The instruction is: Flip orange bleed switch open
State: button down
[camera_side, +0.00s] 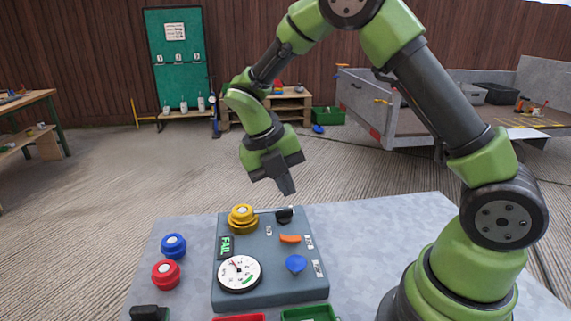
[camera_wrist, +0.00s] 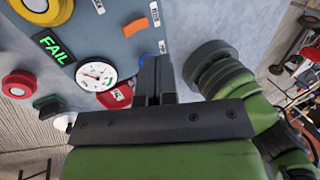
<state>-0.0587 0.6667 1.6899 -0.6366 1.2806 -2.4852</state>
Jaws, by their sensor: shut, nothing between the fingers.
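The orange bleed switch (camera_side: 290,239) is a small orange lever on the blue-grey panel (camera_side: 245,297), right of centre. It lies roughly crosswise in the side view. In the wrist view the orange switch (camera_wrist: 135,26) shows near the top, beyond my fingers. My gripper (camera_side: 288,188) is shut and empty, pointing down in the air above the panel's back edge, apart from the switch. In the wrist view my gripper (camera_wrist: 154,76) partly covers the blue knob (camera_side: 296,263). A display (camera_side: 225,247) on the panel reads FAIL.
A yellow knob (camera_side: 242,216), a black-ended lever (camera_side: 284,215) and a round gauge (camera_side: 239,273) crowd the panel. Blue (camera_side: 173,246) and red (camera_side: 165,273) knobs stand left of it. Red (camera_side: 239,317) and green (camera_side: 309,314) trays lie in front. The table is clear to the right.

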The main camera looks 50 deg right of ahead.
jog(key=shift+r, duration=2.1)
jog(key=s+a+r+m+t+y, duration=0.2)
jog(key=s+r+m+t, duration=0.3)
jog(key=m, duration=1)
jog(key=s+a+r+m+t+y, duration=0.3)
jog(key=s+r+m+t, duration=0.2)
jog(key=s+m, duration=0.5)
jog(key=r+m, duration=0.1)
jog(key=m, duration=0.5)
